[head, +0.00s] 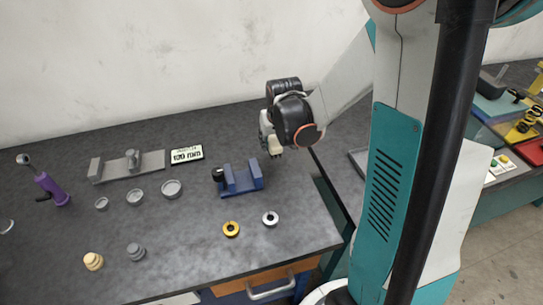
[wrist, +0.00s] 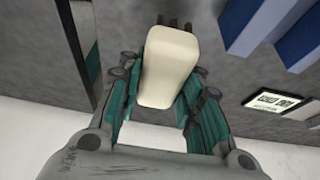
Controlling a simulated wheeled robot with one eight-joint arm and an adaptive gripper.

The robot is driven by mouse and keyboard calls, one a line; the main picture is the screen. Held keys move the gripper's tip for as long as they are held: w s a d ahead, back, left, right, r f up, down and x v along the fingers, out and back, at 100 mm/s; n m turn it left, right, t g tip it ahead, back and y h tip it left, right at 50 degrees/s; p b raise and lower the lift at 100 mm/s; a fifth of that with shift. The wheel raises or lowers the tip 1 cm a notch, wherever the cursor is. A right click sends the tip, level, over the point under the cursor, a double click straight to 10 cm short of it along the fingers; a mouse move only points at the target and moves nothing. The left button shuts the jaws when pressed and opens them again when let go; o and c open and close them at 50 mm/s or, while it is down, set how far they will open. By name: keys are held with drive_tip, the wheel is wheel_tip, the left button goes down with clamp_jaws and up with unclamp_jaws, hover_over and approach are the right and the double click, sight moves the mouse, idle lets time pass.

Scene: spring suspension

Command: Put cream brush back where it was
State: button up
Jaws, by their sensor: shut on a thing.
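The cream brush (wrist: 170,65) is a rounded cream block with dark brown bristles at its far end in the wrist view. My gripper (wrist: 163,85) is shut on it, with a teal-padded finger on each side. In the head view my gripper (head: 270,147) hangs above the back right of the dark workbench, behind and to the right of the blue block. A small pale part of the brush (head: 277,153) shows under the gripper there. The rest of it is hidden by the gripper. The brush looks clear of the bench.
The blue block (head: 242,182), with a black knob, stands close by. A gap divides the two benches.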

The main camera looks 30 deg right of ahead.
sight(275, 143)
drive_tip(key=shift+f+b, duration=0.9)
drive_tip(key=shift+f, duration=1.9)
drive_tip(key=shift+f, duration=0.2)
drive_tip(key=o, duration=1)
drive_tip(key=shift+o, duration=0.2)
drive_tip(key=shift+r, duration=0.1)
drive_tip(key=shift+r, duration=0.3)
drive_tip(key=p+v, duration=0.4)
drive_tip(key=v, duration=0.7)
drive_tip(key=shift+s+a+r, duration=0.15)
drive_tip(key=shift+r, duration=0.15)
